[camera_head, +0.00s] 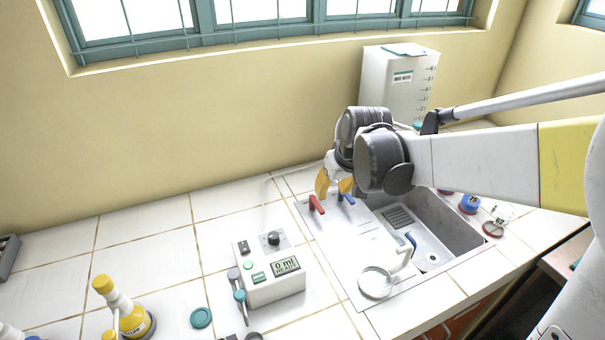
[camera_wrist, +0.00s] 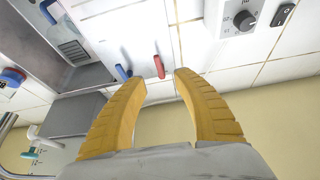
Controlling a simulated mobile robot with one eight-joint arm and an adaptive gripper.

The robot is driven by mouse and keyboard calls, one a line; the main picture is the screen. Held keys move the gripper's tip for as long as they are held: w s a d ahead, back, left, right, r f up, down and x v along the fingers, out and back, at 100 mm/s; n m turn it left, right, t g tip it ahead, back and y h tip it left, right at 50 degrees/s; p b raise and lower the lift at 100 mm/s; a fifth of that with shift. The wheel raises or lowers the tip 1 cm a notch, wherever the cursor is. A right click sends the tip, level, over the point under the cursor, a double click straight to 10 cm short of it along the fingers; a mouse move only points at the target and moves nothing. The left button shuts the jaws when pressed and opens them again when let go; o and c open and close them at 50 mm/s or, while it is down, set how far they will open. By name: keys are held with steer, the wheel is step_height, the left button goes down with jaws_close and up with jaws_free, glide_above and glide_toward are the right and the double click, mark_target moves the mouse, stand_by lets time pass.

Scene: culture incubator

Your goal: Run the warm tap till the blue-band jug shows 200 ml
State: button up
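In the wrist view, the red lever (camera_wrist: 159,67) appears just beyond the gap between the fingertips and the blue lever (camera_wrist: 122,72) is beside the left finger. A blue-marked container (camera_head: 470,203) stands right of the sink; I cannot tell whether it is the blue-band jug. No jug's water level is readable.
The steel sink basin (camera_head: 452,232) is right of the levers. A white dosing box (camera_head: 270,280) reads 0 ml, left. A red-marked container (camera_head: 495,226) is at right. A yellow-capped bottle (camera_head: 128,318) stands front left.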

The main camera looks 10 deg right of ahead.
glide_toward(319, 207)
steer(key=shift+g, duration=0.3)
steer(key=b+x, duration=0.4)
steer(key=x, duration=0.5)
steer(key=shift+w+d, duration=0.15)
steer(key=shift+w, duration=0.1)
jaws_close()
